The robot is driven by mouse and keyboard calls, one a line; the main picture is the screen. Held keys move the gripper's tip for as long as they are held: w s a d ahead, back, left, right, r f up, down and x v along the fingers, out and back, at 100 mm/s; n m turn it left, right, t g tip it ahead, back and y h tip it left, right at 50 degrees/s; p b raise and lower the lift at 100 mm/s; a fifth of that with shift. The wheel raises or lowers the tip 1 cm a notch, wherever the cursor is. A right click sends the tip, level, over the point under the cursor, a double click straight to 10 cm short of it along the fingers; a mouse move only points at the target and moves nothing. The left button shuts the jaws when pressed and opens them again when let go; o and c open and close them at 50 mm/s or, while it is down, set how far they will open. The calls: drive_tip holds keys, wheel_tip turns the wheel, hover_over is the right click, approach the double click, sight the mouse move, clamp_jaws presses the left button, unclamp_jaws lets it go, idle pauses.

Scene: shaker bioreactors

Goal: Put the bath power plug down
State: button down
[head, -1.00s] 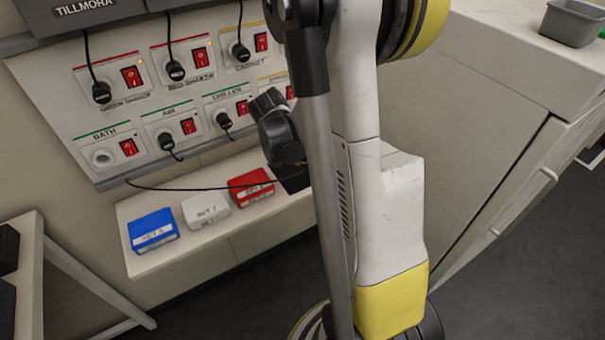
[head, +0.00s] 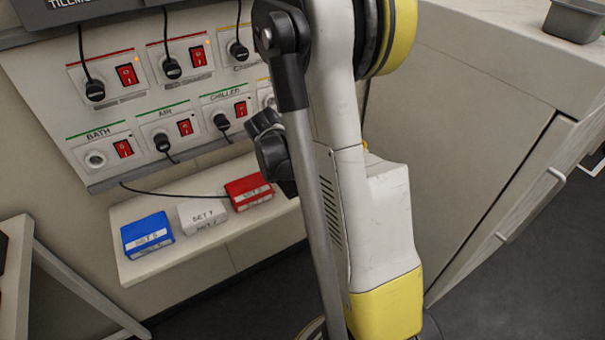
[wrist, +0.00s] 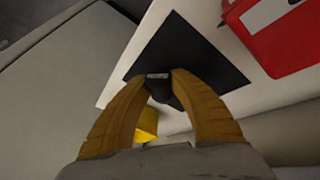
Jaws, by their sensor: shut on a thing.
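The bath power plug (wrist: 158,88) is a small black plug between the two brown fingers of my gripper (wrist: 159,77) in the wrist view. The fingers are shut on it, over a black square (wrist: 190,52) on the white shelf. I cannot tell whether the plug touches the square. In the head view, my arm hides the fingers and plug. A black cable (head: 165,192) runs from below the panel towards my gripper. The BATH socket (head: 96,160) at the panel's lower left is empty.
A red box (head: 249,191), a white box (head: 202,213) and a blue box (head: 147,234) stand on the shelf (head: 190,250). The red box (wrist: 280,35) is close right of the black square in the wrist view. Other plugs sit in the panel. A yellow thing (wrist: 147,124) shows below the plug.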

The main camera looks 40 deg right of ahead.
drive_tip(key=shift+f, duration=0.3)
drive_tip(key=c, duration=1.2)
unclamp_jaws()
drive_tip(key=shift+r, duration=0.1)
drive_tip(key=p+v, duration=0.6)
drive_tip(key=v, duration=0.7)
drive_tip(key=s+a+r+n+t+y, duration=0.1)
drive_tip(key=s+a+r+n+t, duration=0.1)
drive_tip(key=a, duration=0.5)
drive_tip(key=s+a+r+n+t+y, duration=0.2)
drive_tip(key=s+a+r+n, duration=0.2)
drive_tip(key=a, duration=0.3)
drive_tip(key=s+a+r+n+t+y, duration=0.2)
drive_tip(key=a+r+n, duration=0.3)
drive_tip(key=a, duration=0.3)
drive_tip(key=shift+s+a+r+t, duration=0.1)
drive_tip(key=shift+s+r+t, duration=0.25)
drive_tip(key=shift+s+t, duration=0.25)
